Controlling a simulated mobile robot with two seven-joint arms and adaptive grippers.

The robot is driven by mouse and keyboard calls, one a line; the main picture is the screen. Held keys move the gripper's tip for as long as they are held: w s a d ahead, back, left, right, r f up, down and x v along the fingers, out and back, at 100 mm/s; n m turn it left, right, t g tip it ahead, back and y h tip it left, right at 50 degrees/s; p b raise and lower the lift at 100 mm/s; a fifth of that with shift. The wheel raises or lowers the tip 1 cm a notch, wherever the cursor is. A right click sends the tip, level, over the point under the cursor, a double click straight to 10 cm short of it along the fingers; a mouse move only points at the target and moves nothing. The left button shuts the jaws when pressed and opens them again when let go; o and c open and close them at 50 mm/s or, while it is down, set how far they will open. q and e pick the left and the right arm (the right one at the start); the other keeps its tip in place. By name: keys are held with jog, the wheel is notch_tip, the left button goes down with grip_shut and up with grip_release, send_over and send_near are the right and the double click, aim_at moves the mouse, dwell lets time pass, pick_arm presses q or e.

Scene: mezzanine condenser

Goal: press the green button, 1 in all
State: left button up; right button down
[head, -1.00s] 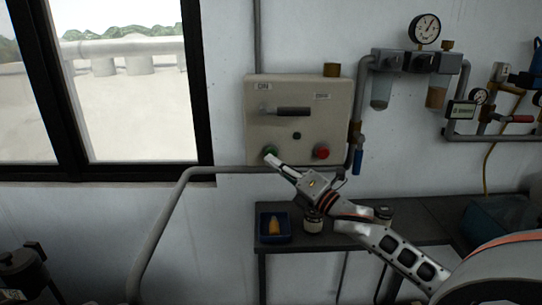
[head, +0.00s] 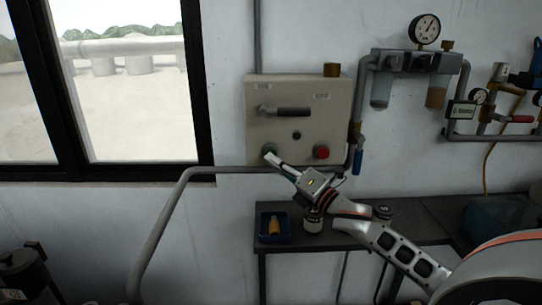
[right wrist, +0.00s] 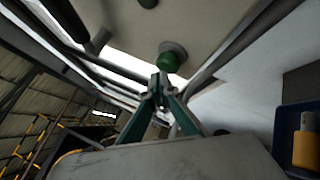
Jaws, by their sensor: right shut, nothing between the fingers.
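The green button (head: 270,149) sits at the lower left of a beige control box on the wall. It also shows in the right wrist view (right wrist: 172,57), just beyond the fingertips. My right gripper (head: 268,157) is shut and empty. Its tips are right at the lower edge of the green button in the head view and partly cover it. In the right wrist view the closed fingertips (right wrist: 159,82) lie just below the button. I cannot tell whether they touch it. My left gripper is in neither view.
The control box (head: 340,110) also carries a red button (head: 321,152), a dark knob (head: 296,135) and a lever handle (head: 292,112). A pipe (head: 225,170) runs just under it. A shelf (head: 420,215) below holds a blue bin (head: 263,231) and jars.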

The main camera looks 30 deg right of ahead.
jog(key=shift+w+d, duration=0.3)
jog(key=shift+w, duration=0.2)
dwell(0.5)
jog(key=shift+s+a, duration=0.1)
jog(key=shift+s, duration=0.05)
jog(key=shift+s+a+p, duration=0.3)
jog(key=shift+s+a, duration=0.1)
jog(key=shift+s, duration=0.3)
jog(key=s+a, duration=0.1)
jog(key=s+p, duration=0.1)
jog(key=s, duration=0.1)
jog(key=s+a, duration=0.1)
jog(key=shift+s+a, duration=0.15)
jog(key=shift+a, duration=0.15)
dwell(0.4)
dwell(0.6)
